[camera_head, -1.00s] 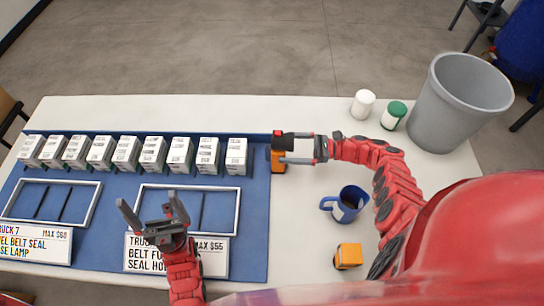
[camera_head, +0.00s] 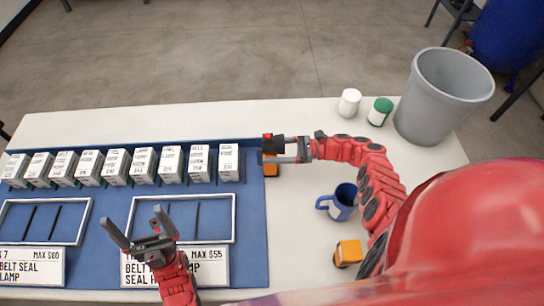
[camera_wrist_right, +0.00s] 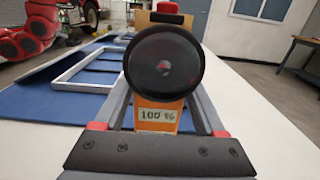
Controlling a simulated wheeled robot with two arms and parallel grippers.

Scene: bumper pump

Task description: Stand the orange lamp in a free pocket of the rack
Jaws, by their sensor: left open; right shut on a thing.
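The orange lamp (camera_wrist_right: 160,115) has a black round lens and a "100 %" label in the right wrist view. It is upright between the fingers of my right gripper (camera_wrist_right: 165,105), which is shut on it. In the head view the lamp (camera_head: 271,169) shows partly under the right gripper (camera_head: 264,149), at the mat's right edge; whether it touches the surface I cannot tell. White-rimmed frames with dark dividers, probably the rack (camera_head: 235,217), lie on the mat; the pockets I can see look empty. My left gripper (camera_head: 136,224) is open and empty over the right frame's lower-left side.
A row of white boxes (camera_head: 228,161) stands along the back of the blue mat (camera_head: 252,262). A blue mug (camera_head: 343,207) and another orange item (camera_head: 349,251) stand right of it. Two jars (camera_head: 349,101) and a grey bin (camera_head: 435,100) are at the far right. Price cards lie below the frames.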

